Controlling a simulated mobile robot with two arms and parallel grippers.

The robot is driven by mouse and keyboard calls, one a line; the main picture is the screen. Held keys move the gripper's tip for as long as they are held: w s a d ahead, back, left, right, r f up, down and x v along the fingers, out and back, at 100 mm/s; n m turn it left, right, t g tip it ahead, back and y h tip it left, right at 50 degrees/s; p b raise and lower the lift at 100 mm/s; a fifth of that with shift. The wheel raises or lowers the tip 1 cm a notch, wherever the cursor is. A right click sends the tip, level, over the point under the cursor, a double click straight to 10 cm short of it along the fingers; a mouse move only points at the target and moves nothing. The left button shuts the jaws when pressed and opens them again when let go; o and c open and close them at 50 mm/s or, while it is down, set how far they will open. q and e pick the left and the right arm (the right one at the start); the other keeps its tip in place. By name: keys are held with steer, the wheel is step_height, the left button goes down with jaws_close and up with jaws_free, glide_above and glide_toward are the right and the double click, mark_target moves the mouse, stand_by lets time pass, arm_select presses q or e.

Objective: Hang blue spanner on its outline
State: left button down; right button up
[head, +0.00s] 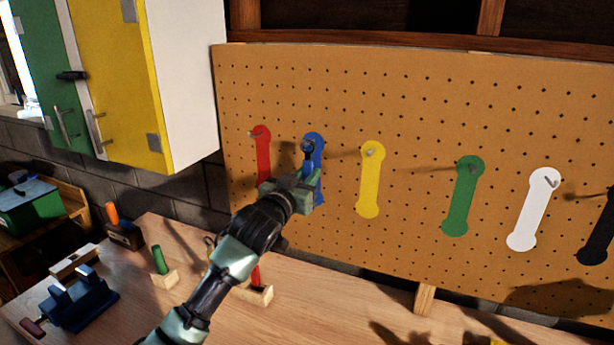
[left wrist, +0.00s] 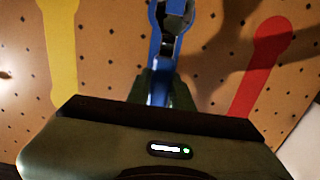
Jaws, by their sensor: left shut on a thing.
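The blue spanner (head: 307,149) is held upright in my left gripper (head: 301,187), in front of the pegboard. Its upper end shows above the jaws and overlaps the blue outline (head: 319,163). In the left wrist view the spanner (left wrist: 174,22) stands between the fingers of the left gripper (left wrist: 164,90), with the blue outline behind it. I cannot tell whether the spanner touches the board or its hook. My right gripper is not in view.
The pegboard (head: 420,100) also carries red (head: 263,158), yellow (head: 369,190), green (head: 462,198), white (head: 530,215) and black outlines with hooks. A workbench (head: 310,310) below holds a blue vise (head: 85,303) and wooden blocks with coloured handles. A yellow cabinet (head: 118,85) is at left.

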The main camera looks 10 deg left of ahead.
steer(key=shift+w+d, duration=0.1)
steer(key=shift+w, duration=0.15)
arm_select(q)
steer(key=c, duration=1.2)
jaws_free()
steer(key=shift+o, duration=0.2)
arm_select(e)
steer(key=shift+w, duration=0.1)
